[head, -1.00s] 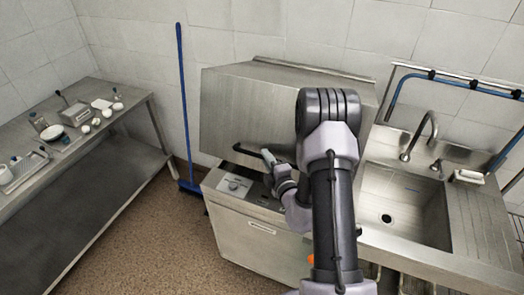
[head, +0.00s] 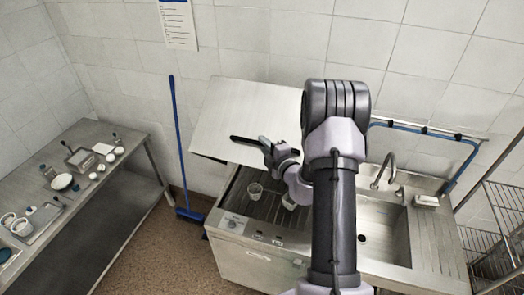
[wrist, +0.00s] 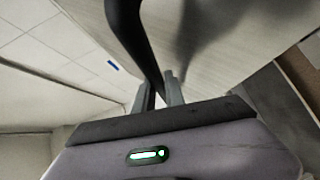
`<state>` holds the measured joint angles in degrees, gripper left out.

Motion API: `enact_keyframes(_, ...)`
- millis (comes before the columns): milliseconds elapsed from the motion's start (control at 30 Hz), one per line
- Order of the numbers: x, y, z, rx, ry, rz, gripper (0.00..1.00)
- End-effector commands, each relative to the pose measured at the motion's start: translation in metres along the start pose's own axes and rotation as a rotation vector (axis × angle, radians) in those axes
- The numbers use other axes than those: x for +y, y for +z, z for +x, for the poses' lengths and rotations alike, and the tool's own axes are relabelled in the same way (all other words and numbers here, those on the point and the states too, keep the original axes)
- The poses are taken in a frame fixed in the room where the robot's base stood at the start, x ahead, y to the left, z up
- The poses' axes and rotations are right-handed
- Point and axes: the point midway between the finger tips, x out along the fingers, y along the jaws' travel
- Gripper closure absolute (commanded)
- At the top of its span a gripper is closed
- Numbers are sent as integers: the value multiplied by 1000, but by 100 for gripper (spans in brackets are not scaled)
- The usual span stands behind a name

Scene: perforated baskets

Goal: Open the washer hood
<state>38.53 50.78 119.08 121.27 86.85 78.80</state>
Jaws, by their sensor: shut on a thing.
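The washer hood (head: 240,108) is a metal panel, raised and tilted above the washer (head: 245,263). My gripper (head: 264,143) is at the hood's lower edge, shut on the black bar handle (head: 243,140). In the wrist view, the handle (wrist: 128,32) runs down between the two fingers (wrist: 160,93), beside the hood's surface (wrist: 225,35). My arm hides the right part of the hood and of the opening.
A sink (head: 383,235) with a faucet (head: 387,168) adjoins the washer at right, and a wire rack (head: 505,215) stands beyond it. A blue-handled broom (head: 177,140) leans on the wall at left. A metal table (head: 115,190) with dishes stands far left.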

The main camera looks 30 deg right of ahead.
Motion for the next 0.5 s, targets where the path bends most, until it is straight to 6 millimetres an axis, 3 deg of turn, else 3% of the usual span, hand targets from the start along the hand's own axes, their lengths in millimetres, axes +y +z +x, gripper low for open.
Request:
enact_keyframes(133, 16, 1, 1, -1, 0, 0, 100)
enact_keyframes(500, 20, 3, 2, -2, 1, 0, 100)
